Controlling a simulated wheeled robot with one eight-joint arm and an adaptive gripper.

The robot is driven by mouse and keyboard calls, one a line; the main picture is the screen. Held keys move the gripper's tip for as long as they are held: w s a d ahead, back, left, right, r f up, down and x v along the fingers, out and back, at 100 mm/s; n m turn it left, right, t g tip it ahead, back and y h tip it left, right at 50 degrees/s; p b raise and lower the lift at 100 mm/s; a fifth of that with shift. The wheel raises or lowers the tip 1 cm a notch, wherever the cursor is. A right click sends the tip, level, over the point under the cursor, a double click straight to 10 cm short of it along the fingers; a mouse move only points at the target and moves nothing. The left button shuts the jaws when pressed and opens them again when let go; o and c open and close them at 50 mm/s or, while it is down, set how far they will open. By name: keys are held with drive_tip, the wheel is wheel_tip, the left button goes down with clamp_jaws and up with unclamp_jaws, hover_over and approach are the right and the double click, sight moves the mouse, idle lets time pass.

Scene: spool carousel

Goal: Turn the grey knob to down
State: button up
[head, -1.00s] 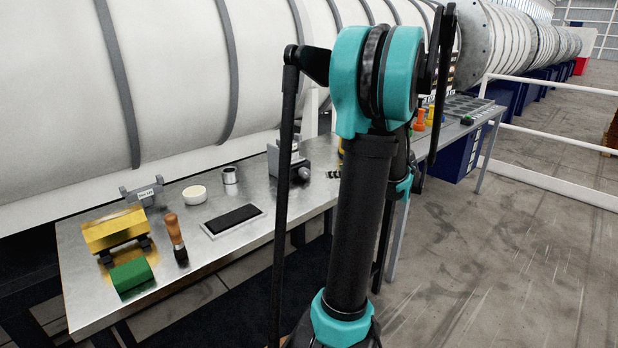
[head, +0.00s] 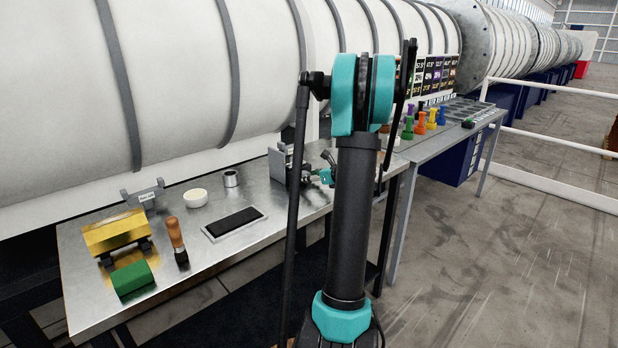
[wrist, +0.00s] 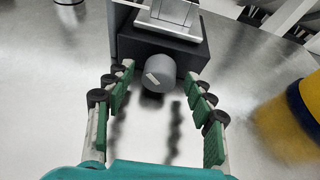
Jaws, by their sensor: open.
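The grey knob (wrist: 158,74) shows in the wrist view on the front of a dark block-shaped device (wrist: 185,48), with a pale mark on its face at the lower left. My gripper (wrist: 160,85) is open, its green-padded fingers spread to the left and right of the knob, apart from it. In the head view the device (head: 280,163) stands on the metal table, and my arm and gripper (head: 318,174) hide the knob there.
The metal table (head: 190,257) also holds a black pad in a white frame (head: 234,222), a wooden-handled tool (head: 176,238), a green block (head: 132,278) and a metal cup (head: 231,178). A yellow and blue object (wrist: 295,115) stands close on the right in the wrist view.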

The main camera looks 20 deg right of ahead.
drive_tip(key=shift+w, duration=0.15)
drive_tip(key=shift+c, duration=0.3)
drive_tip(key=c, duration=1.1)
drive_tip(key=shift+a+n+t+h, duration=0.15)
drive_tip(key=shift+n+t+h, duration=0.15)
drive_tip(key=shift+n+h, duration=0.55)
drive_tip(key=shift+n+y, duration=0.25)
drive_tip(key=o, duration=1.2)
drive_tip(key=shift+c, duration=0.2)
drive_tip(key=v, duration=1.2)
